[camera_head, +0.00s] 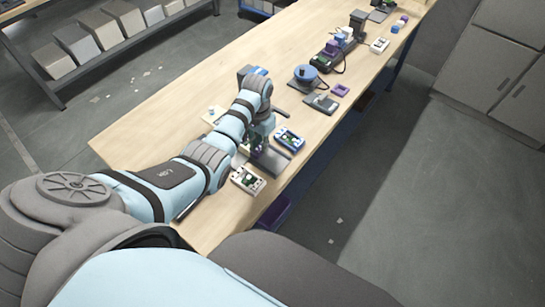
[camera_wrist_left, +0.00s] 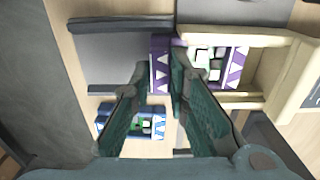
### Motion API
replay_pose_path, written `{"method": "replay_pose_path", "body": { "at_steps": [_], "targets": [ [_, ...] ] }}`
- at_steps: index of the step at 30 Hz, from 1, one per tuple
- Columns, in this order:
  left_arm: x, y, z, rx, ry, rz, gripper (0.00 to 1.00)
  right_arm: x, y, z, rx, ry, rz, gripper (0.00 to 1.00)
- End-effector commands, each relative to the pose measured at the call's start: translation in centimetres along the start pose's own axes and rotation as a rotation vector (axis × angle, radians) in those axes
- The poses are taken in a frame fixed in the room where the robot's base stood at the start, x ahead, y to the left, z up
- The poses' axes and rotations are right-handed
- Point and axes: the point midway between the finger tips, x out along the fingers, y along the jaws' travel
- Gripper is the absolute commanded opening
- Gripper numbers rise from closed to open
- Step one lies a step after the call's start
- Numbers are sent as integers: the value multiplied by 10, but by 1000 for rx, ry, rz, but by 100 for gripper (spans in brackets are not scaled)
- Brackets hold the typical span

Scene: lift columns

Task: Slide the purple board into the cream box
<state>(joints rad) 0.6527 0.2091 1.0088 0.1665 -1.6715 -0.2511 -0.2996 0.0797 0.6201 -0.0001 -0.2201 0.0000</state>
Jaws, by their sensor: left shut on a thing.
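The purple board (camera_wrist_left: 160,62) shows in the left wrist view, with white zigzag marks and green and white parts. My left gripper (camera_wrist_left: 160,80) is shut on its left end, one finger on each side. The board's right part lies between the walls of the cream box (camera_wrist_left: 285,75), so it seems partly inside; its depth there is hard to tell. In the head view my left gripper (camera_head: 256,145) is over the table, and my arm largely hides the board and box. My right gripper is not in view.
A blue board (camera_wrist_left: 130,123) lies close by and also shows in the head view (camera_head: 289,139). A white board (camera_head: 247,180) lies near the table's front edge. A grey slab (camera_wrist_left: 120,45) is beside the held board. A blue round device (camera_head: 304,74) stands further along the table.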

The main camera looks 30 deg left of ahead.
Motion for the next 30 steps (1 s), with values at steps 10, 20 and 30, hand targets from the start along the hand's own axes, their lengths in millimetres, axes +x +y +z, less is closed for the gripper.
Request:
{"method": "replay_pose_path", "body": {
  "at_steps": [10, 20, 30],
  "targets": [
    [1, -16, 0, -1, 0, -1, 0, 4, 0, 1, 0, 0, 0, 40],
    [0, -26, 0, 0, 1, 0, 0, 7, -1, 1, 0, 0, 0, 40],
    [0, -26, 0, 0, 0, 0, 34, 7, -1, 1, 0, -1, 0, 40]
  ]
}}
